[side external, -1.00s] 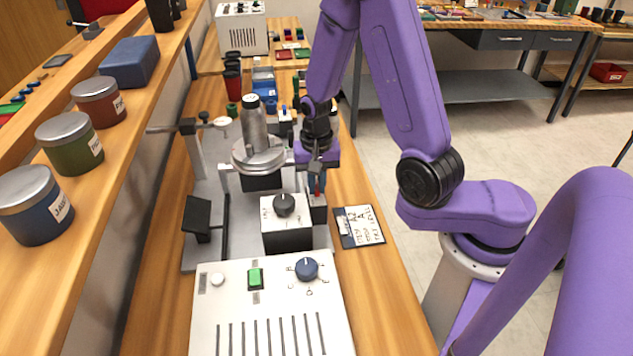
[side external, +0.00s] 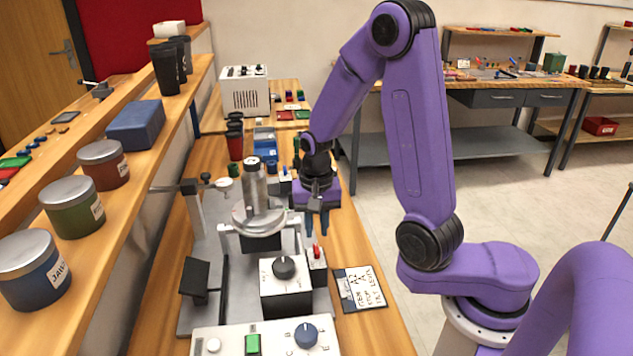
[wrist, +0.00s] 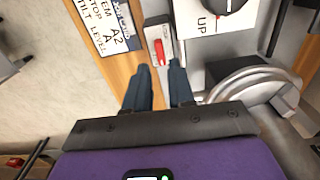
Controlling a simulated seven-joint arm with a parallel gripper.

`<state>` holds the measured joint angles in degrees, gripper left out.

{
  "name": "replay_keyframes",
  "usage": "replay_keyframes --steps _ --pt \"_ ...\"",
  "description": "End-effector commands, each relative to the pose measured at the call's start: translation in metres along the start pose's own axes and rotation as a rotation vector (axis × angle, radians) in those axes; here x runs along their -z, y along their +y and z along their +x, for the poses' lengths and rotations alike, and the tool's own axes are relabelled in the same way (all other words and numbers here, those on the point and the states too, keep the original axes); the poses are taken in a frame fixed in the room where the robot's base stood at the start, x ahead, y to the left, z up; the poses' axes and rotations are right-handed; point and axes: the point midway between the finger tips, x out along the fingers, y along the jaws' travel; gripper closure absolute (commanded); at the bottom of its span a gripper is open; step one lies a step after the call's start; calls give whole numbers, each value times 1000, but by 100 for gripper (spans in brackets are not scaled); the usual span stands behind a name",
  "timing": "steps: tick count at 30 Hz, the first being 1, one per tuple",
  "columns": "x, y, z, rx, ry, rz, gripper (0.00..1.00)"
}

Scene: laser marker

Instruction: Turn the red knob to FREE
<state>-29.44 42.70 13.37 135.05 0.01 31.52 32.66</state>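The red knob (side external: 317,250) sits on top of a small grey-white box (side external: 317,270) beside the larger white box with a black dial. In the wrist view the red knob (wrist: 161,51) is a narrow bar pointing roughly up and down the picture. Lettering on the plate beyond it is too small to read surely. My gripper (side external: 317,233) points down just above the knob, clear of it. In the wrist view my gripper (wrist: 159,65) has its two dark fingers apart, with the knob showing beyond the gap. Nothing is held.
The white box with the black dial (side external: 284,268) stands close left of the knob. A lettered card (side external: 361,289) lies to the right. A metal bottle (side external: 254,188) stands on a round stage (side external: 240,219) behind. A control panel with a blue knob (side external: 306,335) is in front.

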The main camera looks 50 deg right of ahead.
Motion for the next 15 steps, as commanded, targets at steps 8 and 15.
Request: replay_keyframes --steps 8,15 --pt "2 -1 -53 5 7 0 77" --pt "1 0 -95 3 5 1 77"
